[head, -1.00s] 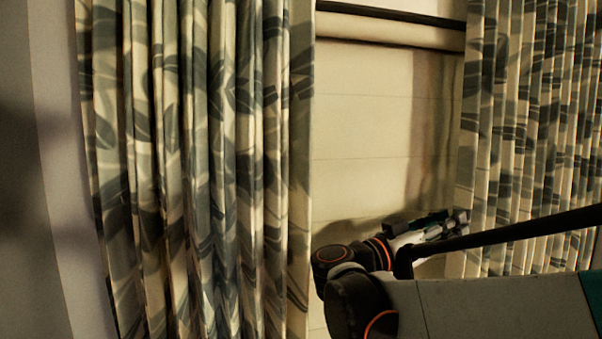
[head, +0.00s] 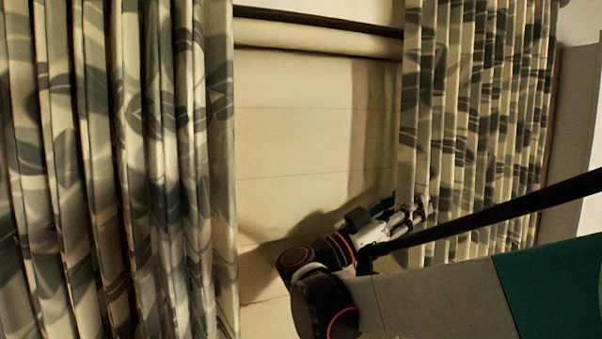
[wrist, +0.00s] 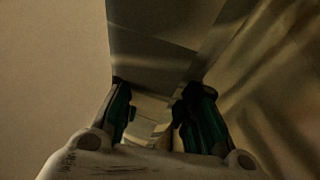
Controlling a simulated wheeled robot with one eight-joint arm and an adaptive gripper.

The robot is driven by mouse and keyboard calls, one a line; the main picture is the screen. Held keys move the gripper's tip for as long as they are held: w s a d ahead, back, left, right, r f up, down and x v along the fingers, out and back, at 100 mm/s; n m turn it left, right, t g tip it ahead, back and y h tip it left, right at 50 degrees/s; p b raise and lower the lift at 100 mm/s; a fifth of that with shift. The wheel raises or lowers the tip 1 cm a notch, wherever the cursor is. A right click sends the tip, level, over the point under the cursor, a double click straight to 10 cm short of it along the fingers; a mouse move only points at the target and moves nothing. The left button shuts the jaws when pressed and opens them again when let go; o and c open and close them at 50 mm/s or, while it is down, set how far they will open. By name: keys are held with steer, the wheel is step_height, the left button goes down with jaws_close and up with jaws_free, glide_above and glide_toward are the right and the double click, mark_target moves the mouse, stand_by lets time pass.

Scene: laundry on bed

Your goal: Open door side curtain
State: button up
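Two leaf-patterned curtains hang at the window. The left curtain (head: 110,150) is gathered in deep folds and fills the left of the head view. The right curtain (head: 470,120) hangs across the right part, also in folds. The frames do not show which one is on the door side. My gripper (head: 418,208) is in front of the lower inner edge of the right curtain in the head view. Blurred folds, perhaps curtain, show right of the right finger.
A pale paneled blind (head: 310,130) covers the window between the curtains, with a dark bar (head: 320,22) across its top. A wall edge (head: 572,130) stands right of the right curtain. My arm crosses the lower right of the head view.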

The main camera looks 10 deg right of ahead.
steer(key=shift+s+a+r, duration=0.1)
steer(key=shift+s+a, duration=0.05)
steer(key=shift+a, duration=0.05)
steer(key=shift+d, duration=0.1)
jaws_close()
steer(key=w+d, duration=0.2)
steer(key=d, duration=1)
steer(key=w+d+b, duration=0.1)
steer(key=w+d, duration=0.2)
steer(key=d, duration=0.9)
steer(key=shift+d, duration=0.2)
jaws_free()
steer(key=shift+a, duration=0.1)
